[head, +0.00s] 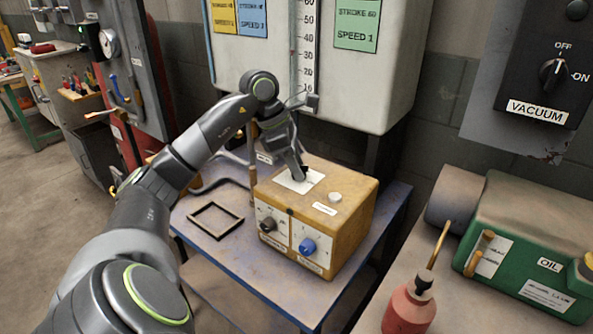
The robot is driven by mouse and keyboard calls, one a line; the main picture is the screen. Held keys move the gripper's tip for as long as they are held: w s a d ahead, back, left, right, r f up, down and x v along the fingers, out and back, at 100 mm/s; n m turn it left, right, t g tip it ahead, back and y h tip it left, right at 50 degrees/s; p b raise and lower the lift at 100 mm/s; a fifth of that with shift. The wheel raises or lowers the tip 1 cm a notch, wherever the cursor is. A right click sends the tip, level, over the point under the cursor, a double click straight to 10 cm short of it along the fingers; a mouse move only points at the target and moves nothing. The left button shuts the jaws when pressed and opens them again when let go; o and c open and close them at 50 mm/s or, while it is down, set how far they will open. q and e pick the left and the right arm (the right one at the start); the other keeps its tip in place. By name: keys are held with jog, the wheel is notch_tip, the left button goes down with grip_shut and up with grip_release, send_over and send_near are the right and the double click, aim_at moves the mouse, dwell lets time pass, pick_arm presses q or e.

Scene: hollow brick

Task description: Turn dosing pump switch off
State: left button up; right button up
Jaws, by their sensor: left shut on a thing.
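The dosing pump appears to be the yellow-orange box (345,222) on the blue table. A white plate (315,178) lies on its top, and my left gripper (300,176) points down onto this plate. The gripper is shut on a small dark part there, apparently the pump switch, which the fingers mostly hide. I cannot tell the switch's position. A white knob (335,197) is on the top to the right. A dark knob (267,225) and a blue knob (307,246) are on the front. My right gripper is out of view.
An empty black frame (214,220) lies on the blue table (246,283) left of the pump. A scaled tank (350,95) hangs behind. At right are a vacuum switch panel (541,80), a red oil can (409,309) and a green oil unit (535,240).

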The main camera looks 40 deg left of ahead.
pick_arm(q)
jog(key=shift+f+n+y+b, duration=0.15)
jog(key=shift+n+y+b, duration=0.2)
jog(key=shift+n, duration=0.55)
jog(key=n+t+y+b, duration=0.1)
jog(key=n, duration=0.2)
jog(key=shift+s+d+n, duration=0.1)
jog(key=shift+d+n, duration=0.05)
jog(key=shift+n, duration=0.25)
jog(key=n+y, duration=0.1)
jog(key=n, duration=0.2)
jog(key=shift+d+n+t+y+b, duration=0.1)
jog(key=shift+n+t+y+b, duration=0.2)
jog(key=shift+y+b, duration=0.05)
jog(key=shift+n, duration=0.7)
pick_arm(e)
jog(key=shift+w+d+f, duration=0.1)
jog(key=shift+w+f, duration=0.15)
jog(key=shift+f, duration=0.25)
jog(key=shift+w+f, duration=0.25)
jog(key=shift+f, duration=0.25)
pick_arm(q)
jog(key=shift+y, duration=0.3)
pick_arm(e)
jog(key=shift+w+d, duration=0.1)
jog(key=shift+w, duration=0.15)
pick_arm(q)
jog(key=o, duration=1)
jog(key=shift+c, duration=0.2)
